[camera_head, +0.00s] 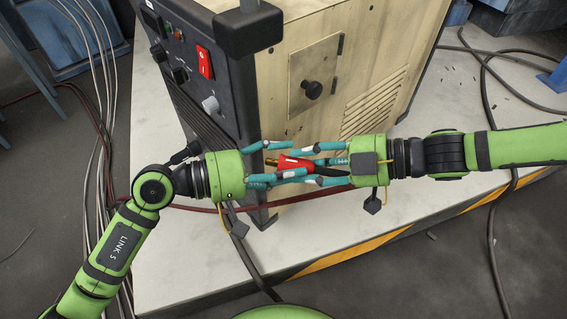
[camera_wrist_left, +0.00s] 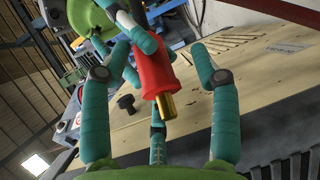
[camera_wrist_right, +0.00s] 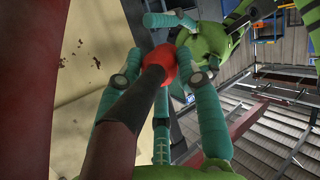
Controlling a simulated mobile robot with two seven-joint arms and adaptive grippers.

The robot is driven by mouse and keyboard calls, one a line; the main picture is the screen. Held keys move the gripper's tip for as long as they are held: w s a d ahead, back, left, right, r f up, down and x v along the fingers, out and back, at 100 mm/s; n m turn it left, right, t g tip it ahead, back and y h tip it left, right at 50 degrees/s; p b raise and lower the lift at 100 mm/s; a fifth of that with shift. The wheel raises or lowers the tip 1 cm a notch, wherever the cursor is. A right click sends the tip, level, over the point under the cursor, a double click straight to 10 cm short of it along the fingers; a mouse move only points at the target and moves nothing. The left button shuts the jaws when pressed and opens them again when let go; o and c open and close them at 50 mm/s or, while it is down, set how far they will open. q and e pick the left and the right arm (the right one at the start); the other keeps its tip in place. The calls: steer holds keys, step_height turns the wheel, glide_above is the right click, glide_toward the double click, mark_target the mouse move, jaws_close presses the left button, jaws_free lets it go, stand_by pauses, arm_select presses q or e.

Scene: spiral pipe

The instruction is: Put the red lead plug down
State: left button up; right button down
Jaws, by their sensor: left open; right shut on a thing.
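The red lead plug (camera_head: 290,163) is held in the air in front of the machine, its brass pin pointing left toward my left palm. My right gripper (camera_head: 303,165) is shut on it from the right. My left gripper (camera_head: 282,163) is open, its fingers spread around the pin end. In the left wrist view the plug (camera_wrist_left: 153,72) hangs between the left fingers (camera_wrist_left: 160,75), with gaps visible on both sides of the pin. In the right wrist view the plug's red body (camera_wrist_right: 158,66) shows between the right fingers (camera_wrist_right: 165,75), and its dark cable runs back toward my right palm.
Cables lie across the platform and floor. The platform's front right is mostly clear.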

arm_select(q)
steer(key=shift+f, duration=0.1)
steer(key=c, duration=1.2)
arm_select(e)
steer(key=shift+r, duration=0.1)
steer(key=c, duration=0.8)
jaws_free()
steer(key=shift+o, duration=0.2)
steer(key=shift+d, duration=0.1)
